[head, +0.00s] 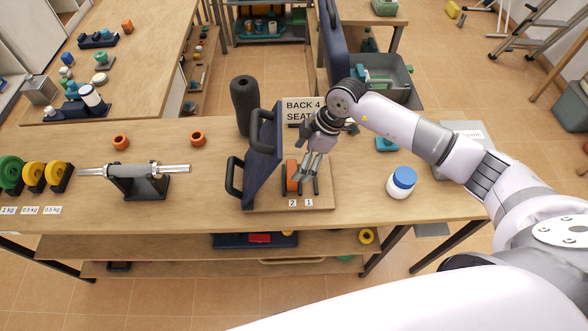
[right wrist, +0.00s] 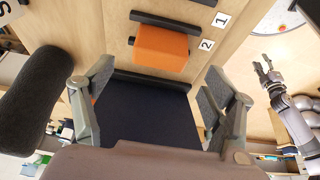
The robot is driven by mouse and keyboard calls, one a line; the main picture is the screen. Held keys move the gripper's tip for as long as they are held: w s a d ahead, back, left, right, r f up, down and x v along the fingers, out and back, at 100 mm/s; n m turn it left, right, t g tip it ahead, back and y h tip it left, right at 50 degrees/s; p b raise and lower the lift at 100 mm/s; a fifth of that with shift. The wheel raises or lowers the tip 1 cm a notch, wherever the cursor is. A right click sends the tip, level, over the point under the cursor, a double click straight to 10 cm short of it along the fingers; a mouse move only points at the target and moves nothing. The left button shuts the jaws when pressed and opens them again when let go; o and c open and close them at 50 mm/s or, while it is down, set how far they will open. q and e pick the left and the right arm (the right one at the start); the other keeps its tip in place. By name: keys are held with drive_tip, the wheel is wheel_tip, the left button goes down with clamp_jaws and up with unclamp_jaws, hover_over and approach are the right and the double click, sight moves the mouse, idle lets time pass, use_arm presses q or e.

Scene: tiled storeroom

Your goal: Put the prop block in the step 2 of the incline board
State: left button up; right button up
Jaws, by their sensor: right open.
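The orange prop block (head: 291,175) sits on the wooden base of the incline board, beside label 2. In the right wrist view the block (right wrist: 160,47) lies between two black bars, in the slot marked 2. The incline board's dark blue panel (head: 263,160) stands tilted just left of the block; its dark face (right wrist: 145,115) shows below the block in the wrist view. My right gripper (head: 310,172) is open and empty, close to the block's right; its fingers (right wrist: 157,98) are spread apart from the block. An arm with a small gripper (right wrist: 268,68), likely my left, shows at the wrist view's right.
A black foam roller (head: 244,100) stands behind the panel. A white jar with a blue lid (head: 402,182) stands to the right. A dumbbell on a stand (head: 138,178), orange rings and weight plates are on the left. The table front between dumbbell and board is clear.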

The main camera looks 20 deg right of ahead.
drive_tip(key=b+v, duration=0.1)
drive_tip(key=v, duration=0.4)
drive_tip(key=shift+d+r, duration=0.1)
drive_tip(key=shift+r, duration=0.05)
drive_tip(key=shift+s, duration=0.1)
